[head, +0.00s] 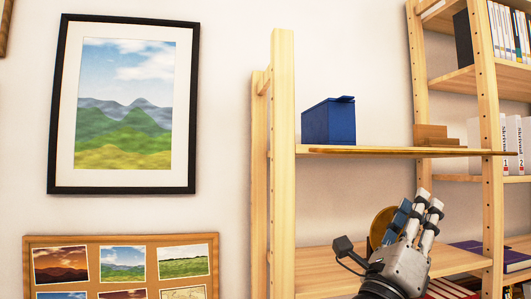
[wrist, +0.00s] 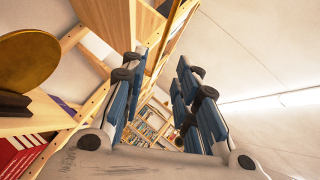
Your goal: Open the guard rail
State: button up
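A thin, darker wooden bar (head: 430,153) runs along the front of the upper shelf in the head view. Its right end reaches past the right post. It looks like the guard rail, but I cannot tell how it is attached. My gripper (head: 424,203) is below this bar, in front of the lower shelf, with its fingers pointing up. In the wrist view my gripper (wrist: 158,92) has its fingers well apart and nothing between them. A wooden edge shows above and beyond the left finger there; I cannot tell whether it is the rail.
A blue box (head: 329,122) and small wooden blocks (head: 431,135) stand on the upper shelf. A round golden object (wrist: 28,72) on a dark base is close on the left in the wrist view. Wooden posts (head: 283,190) flank the shelves. Books (head: 511,35) fill the right bookcase.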

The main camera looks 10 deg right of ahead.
aim_at(442, 154)
jog(key=p+x, duration=0.2)
jog(key=x, duration=0.3)
jog(key=p+x, duration=0.2)
jog(key=x, duration=0.4)
jog(key=p+x, duration=0.2)
jog(key=x, duration=0.4)
jog(key=shift+s+d+r, duration=0.2)
jog(key=shift+s+d, duration=0.1)
jog(key=shift+d, duration=0.05)
jog(key=shift+c, duration=0.4)
grip_shut()
